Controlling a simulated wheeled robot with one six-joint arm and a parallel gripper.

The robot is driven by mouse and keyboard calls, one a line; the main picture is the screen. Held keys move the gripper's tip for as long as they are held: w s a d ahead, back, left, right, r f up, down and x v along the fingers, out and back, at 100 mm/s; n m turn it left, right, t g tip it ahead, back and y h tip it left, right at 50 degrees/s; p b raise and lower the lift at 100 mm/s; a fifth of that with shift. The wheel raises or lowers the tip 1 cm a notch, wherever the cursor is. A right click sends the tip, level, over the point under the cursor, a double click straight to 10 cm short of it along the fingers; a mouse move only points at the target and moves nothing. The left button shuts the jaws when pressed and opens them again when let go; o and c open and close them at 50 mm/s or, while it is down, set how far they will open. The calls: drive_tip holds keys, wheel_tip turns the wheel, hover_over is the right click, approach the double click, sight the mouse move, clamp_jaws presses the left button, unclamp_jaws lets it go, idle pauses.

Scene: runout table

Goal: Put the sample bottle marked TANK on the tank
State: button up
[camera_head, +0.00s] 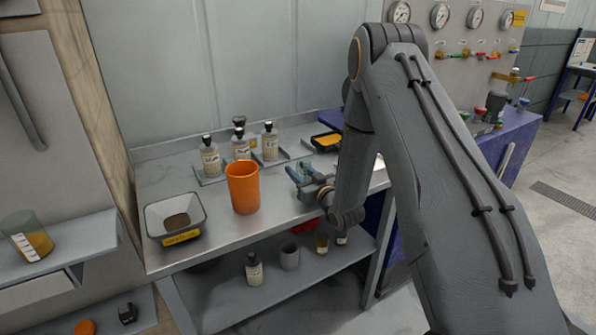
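Several sample bottles with black caps and pale labels stand on low grey trays at the back of the steel table: a left one (210,158), a middle one (241,148) and a right one (270,143). Another dark cap shows behind the middle one. Another bottle (254,269) stands on the lower shelf. The label writing is too small to read, so I cannot tell which is marked TANK. I cannot identify the tank. My gripper (299,172) is over the table, right of the orange cup; its fingers look apart, with nothing seen between them.
An orange cup (243,188) stands in front of the bottles. A white-rimmed pan (160,234) with brown matter is at the table's left. A black tray (317,146) with a yellow item is at the back right. The gauge panel (458,45) and blue bench (515,130) lie beyond my arm.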

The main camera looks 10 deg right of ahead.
sight(308, 178)
drive_tip(key=o, duration=0.4)
drive_tip(key=shift+s+r, duration=0.1)
drive_tip(key=shift+r, duration=0.05)
drive_tip(key=b+v, duration=0.2)
drive_tip(key=v, duration=0.8)
drive_tip(key=shift+s+d+b, duration=0.15)
drive_tip(key=shift+b, duration=0.2)
drive_tip(key=shift+o, duration=0.4)
drive_tip(key=shift+s+d, duration=0.15)
drive_tip(key=shift+s, duration=0.45)
drive_tip(key=b, duration=0.6)
drive_tip(key=shift+w+f, duration=0.2)
drive_tip(key=shift+w, duration=0.2)
drive_tip(key=b, duration=0.4)
